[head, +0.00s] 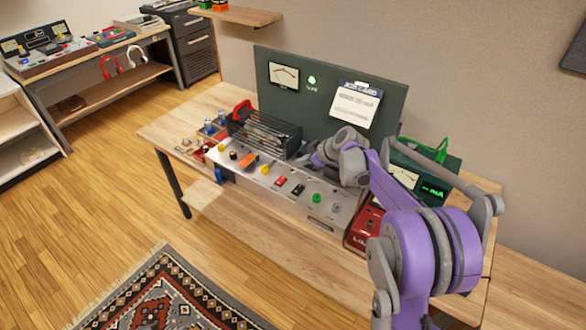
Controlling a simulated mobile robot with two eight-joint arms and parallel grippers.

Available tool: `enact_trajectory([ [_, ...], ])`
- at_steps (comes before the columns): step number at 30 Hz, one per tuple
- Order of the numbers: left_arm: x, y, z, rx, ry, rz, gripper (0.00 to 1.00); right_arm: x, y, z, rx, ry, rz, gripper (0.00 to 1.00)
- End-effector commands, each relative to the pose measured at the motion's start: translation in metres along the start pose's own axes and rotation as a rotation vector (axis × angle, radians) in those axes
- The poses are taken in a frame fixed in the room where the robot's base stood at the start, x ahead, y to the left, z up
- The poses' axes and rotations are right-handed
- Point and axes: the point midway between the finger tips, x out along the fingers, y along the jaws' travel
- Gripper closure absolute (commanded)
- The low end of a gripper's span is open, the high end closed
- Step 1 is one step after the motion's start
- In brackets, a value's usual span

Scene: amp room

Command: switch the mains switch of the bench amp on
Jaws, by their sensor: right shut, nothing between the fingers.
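A long silver panel unit (255,185) with knobs and switches lies along the front of the wooden workbench; it may be the bench amp, though I cannot tell for sure. My right gripper (316,160) is shut and empty above the unit's back edge, behind these switches. Its arm comes in from the right and hides part of the bench behind. My left gripper is not in view.
A dark green upright panel (330,77) with a meter, a lit green lamp and a job card stands behind. A black rack (268,133) is left of my gripper. A green meter box (437,170) and a red box (364,225) are at the right.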

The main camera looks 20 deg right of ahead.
Motion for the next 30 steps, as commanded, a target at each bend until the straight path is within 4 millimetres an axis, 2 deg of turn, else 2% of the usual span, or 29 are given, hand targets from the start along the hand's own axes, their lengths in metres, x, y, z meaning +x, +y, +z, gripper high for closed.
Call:
enact_trajectory([
  [14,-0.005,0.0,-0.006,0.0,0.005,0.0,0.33,0.094,-0.001,-0.002,-0.001,0.001,-0.001,1.0],
  [15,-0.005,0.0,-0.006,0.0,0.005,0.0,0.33,0.099,0.0,0.004,0.0,0.001,0.001,1.0],
  [22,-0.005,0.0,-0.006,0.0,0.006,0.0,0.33,0.117,0.0,0.024,0.001,0.0,0.0,1.0],
  [30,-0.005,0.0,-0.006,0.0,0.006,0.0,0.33,0.12,0.0,0.028,0.001,0.0,0.0,1.0],
])
